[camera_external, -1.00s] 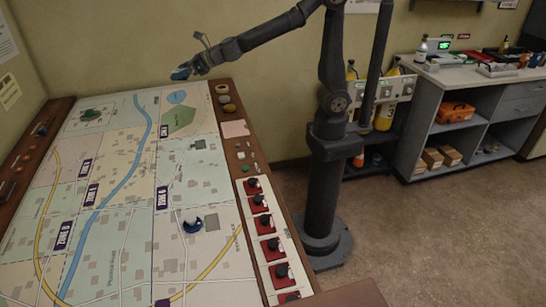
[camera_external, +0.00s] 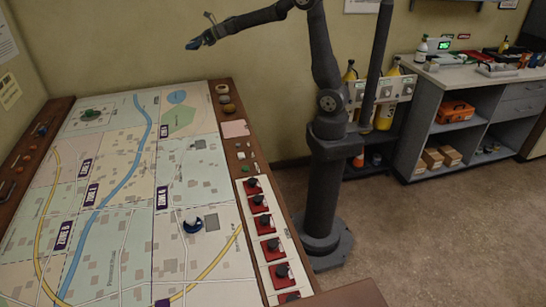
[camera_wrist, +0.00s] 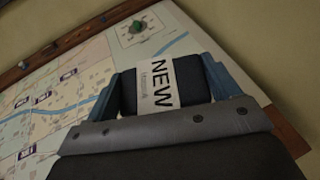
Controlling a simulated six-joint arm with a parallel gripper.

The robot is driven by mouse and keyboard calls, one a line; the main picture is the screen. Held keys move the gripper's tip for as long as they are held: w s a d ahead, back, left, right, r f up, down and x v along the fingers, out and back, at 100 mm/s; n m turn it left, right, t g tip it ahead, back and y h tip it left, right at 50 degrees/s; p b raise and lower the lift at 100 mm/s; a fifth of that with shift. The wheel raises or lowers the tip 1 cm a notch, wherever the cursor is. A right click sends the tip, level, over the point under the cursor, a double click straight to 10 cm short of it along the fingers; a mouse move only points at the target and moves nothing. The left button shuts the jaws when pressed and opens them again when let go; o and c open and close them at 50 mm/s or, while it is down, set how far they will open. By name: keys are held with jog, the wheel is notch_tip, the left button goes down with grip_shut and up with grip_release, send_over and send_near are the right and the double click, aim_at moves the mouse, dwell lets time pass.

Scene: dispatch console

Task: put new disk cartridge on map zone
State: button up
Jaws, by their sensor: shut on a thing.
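My gripper (camera_external: 197,42) is raised high above the far end of the map table in the external view. In the wrist view my gripper (camera_wrist: 166,84) is shut on a dark disk cartridge with a white label reading NEW (camera_wrist: 158,84), one blue finger on each side. The cartridge cannot be made out clearly in the external view. The map (camera_external: 125,245) lies on the table, divided into pale zones with dark purple labels, a blue river and yellow roads. It also shows below the gripper in the wrist view (camera_wrist: 75,76).
On the map stand a blue and white round object (camera_external: 193,222) and a small green piece (camera_external: 92,114). Red switches with black knobs (camera_external: 262,224) line the right edge. A pink card (camera_external: 235,129) lies on the wooden rim. A grey shelf unit (camera_external: 415,130) stands right.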

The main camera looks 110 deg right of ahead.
jog(key=s+d, duration=0.4)
jog(key=d, duration=0.1)
send_over(189, 104)
notch_tip(189, 104, down, 25)
jog(key=shift+s+a+f, duration=0.1)
jog(key=shift+a+f, duration=0.05)
jog(key=shift+f, duration=2)
jog(key=shift+f, duration=0.1)
jog(key=o, duration=0.7)
jog(key=shift+f, duration=0.15)
jog(key=o, duration=0.4)
